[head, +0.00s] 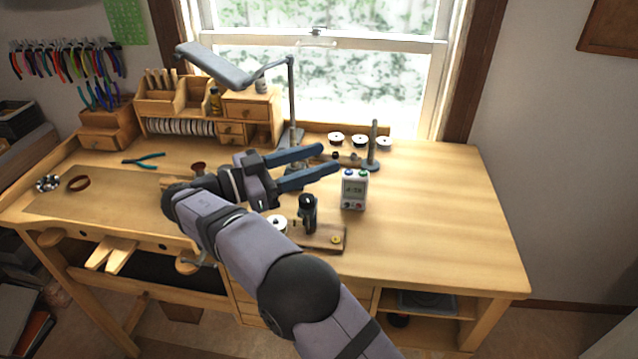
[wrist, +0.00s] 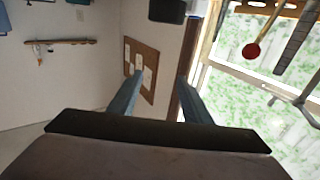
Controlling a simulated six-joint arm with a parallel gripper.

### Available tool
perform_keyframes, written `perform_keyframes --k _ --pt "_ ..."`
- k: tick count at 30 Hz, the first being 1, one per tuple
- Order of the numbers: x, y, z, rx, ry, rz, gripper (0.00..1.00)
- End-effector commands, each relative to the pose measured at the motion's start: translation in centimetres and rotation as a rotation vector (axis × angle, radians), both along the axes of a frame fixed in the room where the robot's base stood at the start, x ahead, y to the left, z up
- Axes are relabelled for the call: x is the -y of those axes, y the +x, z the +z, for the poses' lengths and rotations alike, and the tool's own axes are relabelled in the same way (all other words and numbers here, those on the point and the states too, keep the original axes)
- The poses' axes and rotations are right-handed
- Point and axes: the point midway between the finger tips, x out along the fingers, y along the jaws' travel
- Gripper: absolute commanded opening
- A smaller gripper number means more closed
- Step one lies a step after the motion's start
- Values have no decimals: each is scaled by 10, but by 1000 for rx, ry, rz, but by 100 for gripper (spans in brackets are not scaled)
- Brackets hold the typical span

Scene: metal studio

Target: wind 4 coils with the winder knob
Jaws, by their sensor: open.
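The winder (head: 323,236) is a small wooden board near the bench's front edge, partly hidden by my arm. A dark upright part (head: 308,213) stands on it, with a white spool (head: 276,224) to the left and a small yellow part (head: 336,239) at the right end. I cannot tell for certain which part is the knob. My gripper (head: 330,159) is open and empty above the bench, behind the winder and apart from it. Its two blue-grey fingers point right. In the wrist view the fingers (wrist: 158,98) are spread with only wall and window beyond.
Behind are a spool stand (head: 374,150), several white spools (head: 359,140) and a lamp (head: 291,100). Pliers (head: 144,160) lie at left. The bench's right side (head: 450,210) is clear.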

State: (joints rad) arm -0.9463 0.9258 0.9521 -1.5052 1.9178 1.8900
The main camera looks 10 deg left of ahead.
Motion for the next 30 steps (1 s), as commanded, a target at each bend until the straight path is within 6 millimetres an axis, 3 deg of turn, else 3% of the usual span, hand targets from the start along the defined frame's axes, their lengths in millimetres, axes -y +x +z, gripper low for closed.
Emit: perform_keyframes --k 9,18,30 --pt "-29 -21 -43 1 -12 304 44" --pt "-32 -43 -77 -30 16 458 44" --pt "-30 -45 -84 -39 24 488 44"
